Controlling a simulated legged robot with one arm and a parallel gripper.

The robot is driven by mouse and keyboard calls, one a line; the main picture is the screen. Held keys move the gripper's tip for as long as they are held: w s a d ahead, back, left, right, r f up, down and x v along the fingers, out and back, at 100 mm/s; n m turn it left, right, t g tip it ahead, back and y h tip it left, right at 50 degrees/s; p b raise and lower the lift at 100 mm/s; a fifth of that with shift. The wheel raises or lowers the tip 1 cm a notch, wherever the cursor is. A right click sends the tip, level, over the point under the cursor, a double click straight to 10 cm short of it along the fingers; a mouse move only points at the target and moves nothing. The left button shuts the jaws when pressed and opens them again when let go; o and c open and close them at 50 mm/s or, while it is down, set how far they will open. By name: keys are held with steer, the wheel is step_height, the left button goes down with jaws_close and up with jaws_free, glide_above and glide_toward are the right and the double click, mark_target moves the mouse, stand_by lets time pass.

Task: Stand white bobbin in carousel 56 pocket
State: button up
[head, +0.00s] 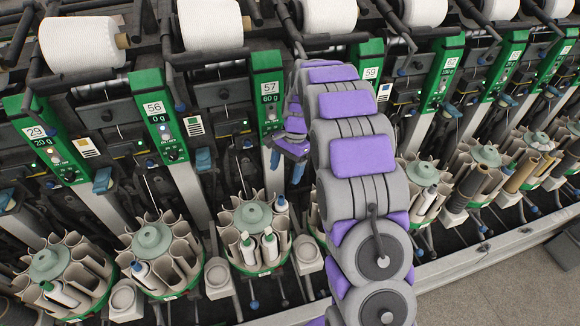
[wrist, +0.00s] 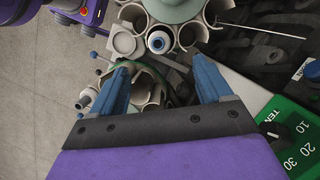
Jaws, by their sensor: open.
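My gripper (head: 287,166) is open and empty, its blue fingers above and behind a carousel (head: 253,231). In the wrist view, my gripper (wrist: 160,66) spreads its fingers with nothing between their tips. A white bobbin (head: 248,250) stands in a front pocket of that carousel, with another pale bobbin (head: 270,247) beside it. The neighbouring carousel (head: 155,247) to the left holds a white bobbin (head: 140,272). The 56 panel (head: 155,118) stands above; which carousel belongs to it is unclear. The wrist view shows a round bobbin top (wrist: 158,42) in a pocket just beyond my fingertips.
A carousel (head: 50,270) at far left holds a white bobbin too. Panel 57 (head: 269,95) and its post rise close behind my gripper. Large white cones (head: 208,25) hang above. In the wrist view, a green dial panel (wrist: 290,140) is at right and bare floor (wrist: 35,90) at left.

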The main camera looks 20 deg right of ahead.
mark_target(281, 197)
steer(key=b+x, duration=0.3)
steer(key=x, duration=0.8)
steer(key=shift+d+f, duration=0.1)
steer(key=shift+d, duration=0.05)
steer(key=shift+f, duration=0.4)
steer(key=shift+s, duration=0.1)
steer(key=shift+c, duration=0.3)
steer(key=shift+c, duration=0.7)
steer(key=c, duration=1)
steer(key=shift+r, duration=0.2)
